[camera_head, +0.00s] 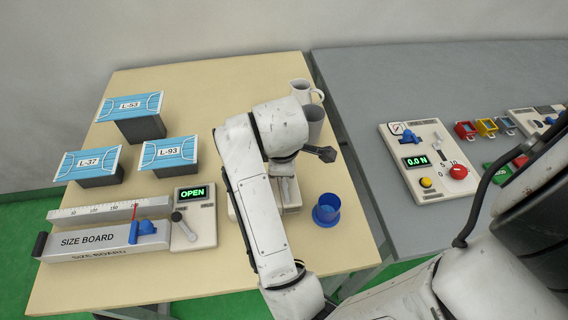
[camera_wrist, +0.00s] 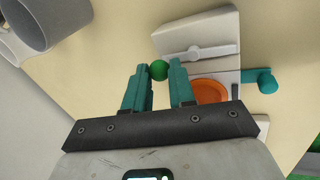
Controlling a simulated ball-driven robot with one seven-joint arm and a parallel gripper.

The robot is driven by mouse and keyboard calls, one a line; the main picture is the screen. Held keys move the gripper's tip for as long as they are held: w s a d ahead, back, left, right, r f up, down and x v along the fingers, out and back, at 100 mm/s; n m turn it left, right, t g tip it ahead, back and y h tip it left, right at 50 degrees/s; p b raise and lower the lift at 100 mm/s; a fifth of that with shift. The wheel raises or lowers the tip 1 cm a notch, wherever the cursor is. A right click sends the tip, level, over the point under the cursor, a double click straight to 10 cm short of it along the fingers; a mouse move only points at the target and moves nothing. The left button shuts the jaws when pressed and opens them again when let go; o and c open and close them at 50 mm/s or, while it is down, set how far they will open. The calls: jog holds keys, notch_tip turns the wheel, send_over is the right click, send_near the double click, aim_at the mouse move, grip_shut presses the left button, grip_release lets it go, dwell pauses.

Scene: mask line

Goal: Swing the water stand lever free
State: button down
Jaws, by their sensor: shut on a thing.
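The water stand (camera_head: 291,208) is a pale block near the table's front, largely hidden behind my arm in the head view. In the wrist view, its pale sloped panel (camera_wrist: 190,32) carries a light bar (camera_wrist: 200,53). A green ball knob (camera_wrist: 158,70) sits between the teal fingertips of my gripper (camera_wrist: 159,80), which is shut on it. How the knob joins the lever is hidden. An orange disc (camera_wrist: 208,91) and a teal rounded part (camera_wrist: 262,81) lie to the right of the fingers. The head view does not show my fingertips clearly.
A blue cup (camera_head: 327,209) stands right of the stand. The size board (camera_head: 105,240), OPEN panel (camera_head: 194,217) and mask boxes (camera_head: 137,126) are left. A grey table (camera_head: 380,85) adjoins right.

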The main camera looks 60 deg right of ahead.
jog(key=shift+w, duration=0.1)
dwell(0.5)
jog(key=c, duration=1)
grip_release()
jog(key=shift+o, duration=0.2)
jog(key=p+v, duration=0.3)
jog(key=v, duration=0.7)
jog(key=shift+r+p, duration=0.4)
